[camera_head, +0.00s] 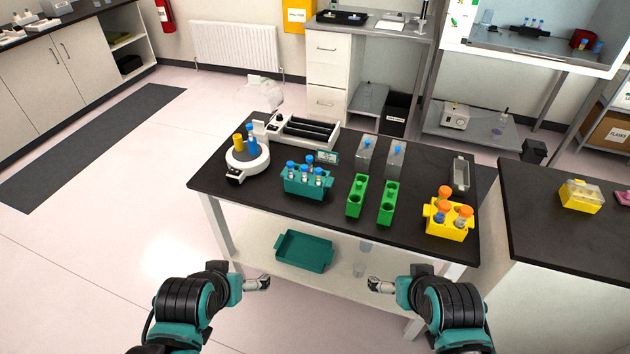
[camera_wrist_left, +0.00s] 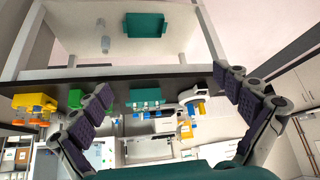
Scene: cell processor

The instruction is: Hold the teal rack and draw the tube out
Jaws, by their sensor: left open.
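The teal rack (camera_head: 304,191) stands upright on the dark table, left of the middle, with several blue-capped tubes (camera_head: 291,166) in it. In the left wrist view the teal rack (camera_wrist_left: 148,96) appears upside down, in the gap between my fingers but well beyond them. My left gripper (camera_head: 264,284) is in front of the table, apart from the rack; its two spread fingers (camera_wrist_left: 163,95) hold nothing. My right gripper (camera_head: 374,285) is also in front of the table, touching nothing; its fingers are too small to judge.
Left of the rack is a white round device (camera_head: 247,160) with yellow and blue tubes. Green racks (camera_head: 357,196) stand to its right, and a yellow rack (camera_head: 446,229) with orange-capped tubes at the right corner. A teal tray (camera_head: 304,252) lies on the lower shelf.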

